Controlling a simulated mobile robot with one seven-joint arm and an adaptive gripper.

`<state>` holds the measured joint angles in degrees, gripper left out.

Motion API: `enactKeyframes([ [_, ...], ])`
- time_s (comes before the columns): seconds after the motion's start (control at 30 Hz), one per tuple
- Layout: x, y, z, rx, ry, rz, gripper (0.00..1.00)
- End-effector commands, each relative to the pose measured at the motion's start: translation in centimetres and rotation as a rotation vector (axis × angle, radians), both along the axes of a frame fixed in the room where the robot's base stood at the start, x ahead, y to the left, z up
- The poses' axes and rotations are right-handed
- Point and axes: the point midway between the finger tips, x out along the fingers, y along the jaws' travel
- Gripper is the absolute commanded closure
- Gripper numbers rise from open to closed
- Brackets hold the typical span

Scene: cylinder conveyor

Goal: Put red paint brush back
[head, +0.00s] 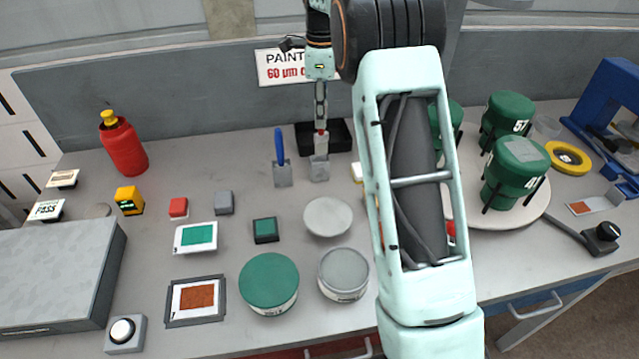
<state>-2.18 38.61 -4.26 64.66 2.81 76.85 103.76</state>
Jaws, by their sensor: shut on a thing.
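My gripper (321,122) points down over the back middle of the table, in front of the wall sign. It is shut on the red paint brush (321,141), of which only a short red and pale part shows below the fingers. The brush is upright, directly above or in a small grey holder (319,171); I cannot tell if its lower end is inside. A blue brush (279,146) stands upright in a matching grey holder (282,177) just to the left.
A black block (340,138) sits behind the grey holder. A grey disc (328,217), green lidded tub (269,280) and grey tub (343,272) stand in front. A red bottle (124,148) is at left. Green cylinders (515,165) stand at right. My arm hides the table's middle right.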

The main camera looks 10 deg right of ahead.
Motion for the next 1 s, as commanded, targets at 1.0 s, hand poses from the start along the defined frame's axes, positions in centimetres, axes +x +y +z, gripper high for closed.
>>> enactKeyframes([
  [1.0,1.0,0.2,-9.5,-0.002,0.0,-0.198,1.0],
])
